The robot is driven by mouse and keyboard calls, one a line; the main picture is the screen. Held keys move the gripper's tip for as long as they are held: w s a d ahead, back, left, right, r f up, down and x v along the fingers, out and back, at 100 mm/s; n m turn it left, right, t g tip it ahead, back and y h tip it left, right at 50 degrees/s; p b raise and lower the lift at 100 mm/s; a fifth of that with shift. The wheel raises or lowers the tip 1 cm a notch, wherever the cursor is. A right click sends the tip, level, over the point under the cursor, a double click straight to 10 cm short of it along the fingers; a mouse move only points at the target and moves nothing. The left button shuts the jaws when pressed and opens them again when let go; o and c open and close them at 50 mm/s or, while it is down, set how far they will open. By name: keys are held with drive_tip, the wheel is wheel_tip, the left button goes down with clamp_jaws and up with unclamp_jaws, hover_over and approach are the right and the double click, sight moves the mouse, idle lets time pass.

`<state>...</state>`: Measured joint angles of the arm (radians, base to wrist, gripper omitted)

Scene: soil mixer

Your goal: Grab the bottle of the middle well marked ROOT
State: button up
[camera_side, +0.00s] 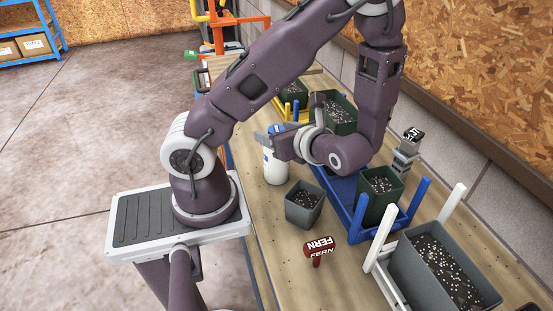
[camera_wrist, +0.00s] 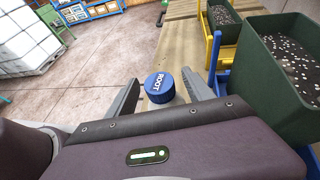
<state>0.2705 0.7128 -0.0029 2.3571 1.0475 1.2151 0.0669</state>
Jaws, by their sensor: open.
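The bottle (camera_side: 276,170) is white and stands upright on the bench. Its blue round cap (camera_wrist: 160,87) reads ROOT in the wrist view. My gripper (camera_side: 266,137) is at the height of the bottle's top in the side view and partly covers it. In the wrist view my gripper (camera_wrist: 160,77) is open, with one finger on each side of the cap. I cannot tell whether either finger touches the bottle. The lower bottle is hidden in the wrist view.
A grey pot of soil (camera_side: 304,205) stands near the bottle. A blue rack (camera_side: 343,191) holds green planters. A red FERN marker (camera_side: 318,248) stands toward the front, beside a white rack with a grey planter (camera_side: 430,275). A yellow rack (camera_wrist: 213,52) is behind.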

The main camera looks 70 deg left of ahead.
clamp_jaws()
idle(1.4)
